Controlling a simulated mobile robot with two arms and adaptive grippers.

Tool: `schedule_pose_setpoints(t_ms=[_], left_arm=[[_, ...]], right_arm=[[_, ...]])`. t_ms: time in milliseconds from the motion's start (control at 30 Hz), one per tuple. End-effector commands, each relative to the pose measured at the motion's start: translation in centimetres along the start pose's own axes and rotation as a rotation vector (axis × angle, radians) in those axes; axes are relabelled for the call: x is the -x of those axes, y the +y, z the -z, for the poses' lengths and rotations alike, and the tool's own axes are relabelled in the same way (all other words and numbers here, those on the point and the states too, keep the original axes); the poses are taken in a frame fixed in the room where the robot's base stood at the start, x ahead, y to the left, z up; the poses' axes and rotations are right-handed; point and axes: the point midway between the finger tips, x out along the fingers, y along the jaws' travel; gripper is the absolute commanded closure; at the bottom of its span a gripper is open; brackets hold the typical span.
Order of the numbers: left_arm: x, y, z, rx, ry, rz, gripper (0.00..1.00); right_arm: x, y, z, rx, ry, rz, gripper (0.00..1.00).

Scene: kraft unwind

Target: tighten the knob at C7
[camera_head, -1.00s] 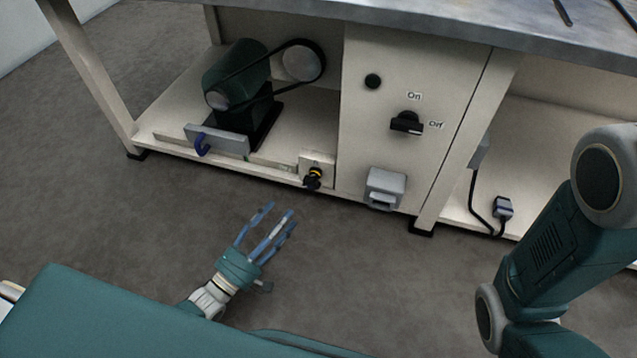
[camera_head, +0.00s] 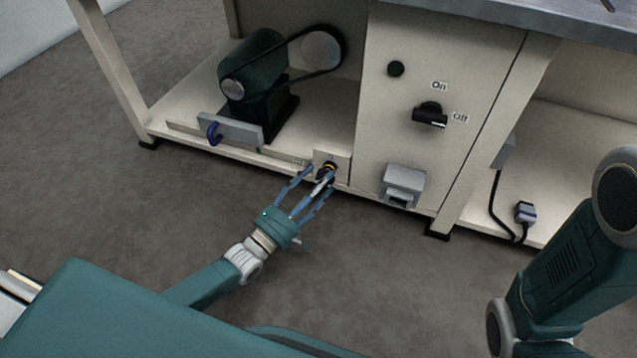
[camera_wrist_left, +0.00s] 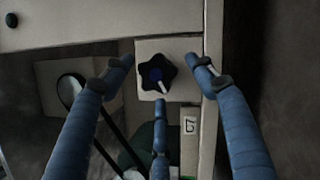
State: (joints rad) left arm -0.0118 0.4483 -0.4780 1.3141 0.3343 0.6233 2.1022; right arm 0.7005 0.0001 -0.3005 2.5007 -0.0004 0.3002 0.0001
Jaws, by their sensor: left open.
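The knob at C7 is a small dark, star-shaped knob (camera_wrist_left: 157,73) on a pale square plate (camera_wrist_left: 180,50) in the left wrist view. A label reading C7 (camera_wrist_left: 190,125) is beside it. My right gripper is out of view.
A green motor (camera_head: 255,75) with a belt sits on the lower shelf behind a grey block with a blue hook (camera_head: 228,130). A grey box (camera_head: 402,186) juts out right of the knob. An On/Off rotary switch (camera_head: 430,115) is above. The floor in front is clear.

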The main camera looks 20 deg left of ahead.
Motion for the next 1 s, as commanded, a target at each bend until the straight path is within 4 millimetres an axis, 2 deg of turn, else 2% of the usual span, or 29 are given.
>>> schedule_pose_setpoints(t_ms=[67,200,267,300,667,1000], left_arm=[[0.0,0.0,0.0,0.000,0.000,0.000,0.43],[0.0,0.0,0.0,0.000,0.000,0.000,0.71],[0.0,-0.1,0.1,0.000,0.002,0.001,0.83],[0.1,-0.1,0.1,0.000,0.002,0.002,0.85],[0.1,0.1,0.4,-0.045,0.010,0.026,0.87],[0.1,1.1,0.4,-0.262,0.013,0.115,0.88]], right_arm=[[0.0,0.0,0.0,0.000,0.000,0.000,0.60],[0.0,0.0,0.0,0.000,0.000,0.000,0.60],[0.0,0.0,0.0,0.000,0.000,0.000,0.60],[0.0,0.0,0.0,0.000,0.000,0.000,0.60],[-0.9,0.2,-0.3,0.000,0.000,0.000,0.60],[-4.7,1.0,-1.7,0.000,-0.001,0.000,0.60]])
